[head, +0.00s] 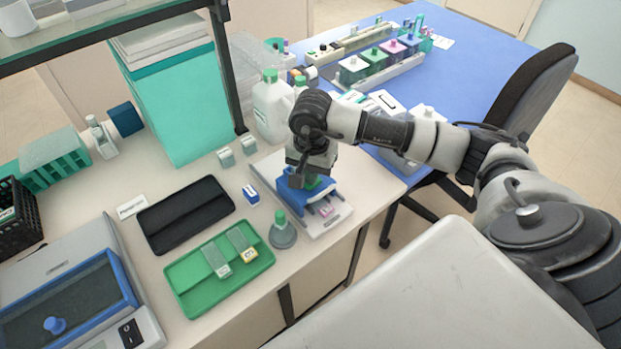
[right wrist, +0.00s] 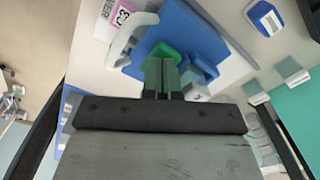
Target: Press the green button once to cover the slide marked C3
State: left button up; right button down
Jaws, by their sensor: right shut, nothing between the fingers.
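The coverslipper (head: 322,191) is a blue device on a pale base near the bench's front right. Its green button (head: 314,183) is mostly hidden by my right gripper (head: 299,182), which points down over it, shut and empty. In the right wrist view, the shut fingertips (right wrist: 161,64) overlap the green button (right wrist: 140,58); I cannot tell whether they touch it. A slide with a pink label (head: 326,211) lies at the front of the device. Its label in the right wrist view (right wrist: 121,13) reads C3. My left gripper is not in view.
A grey flask with a green cap (head: 282,236) stands close to the device's left. A green tray (head: 190,300) with two slides and a black mat (head: 186,214) lie further left. A white jug (head: 270,108) stands behind. A small blue-and-white box (head: 250,195) is nearby.

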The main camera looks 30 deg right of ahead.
jog(key=shift+f, duration=0.25)
jog(key=shift+r+p, duration=0.3)
jog(key=shift+r, duration=0.55)
jog(key=shift+r+p, duration=1.15)
jog(key=shift+r, duration=1.55)
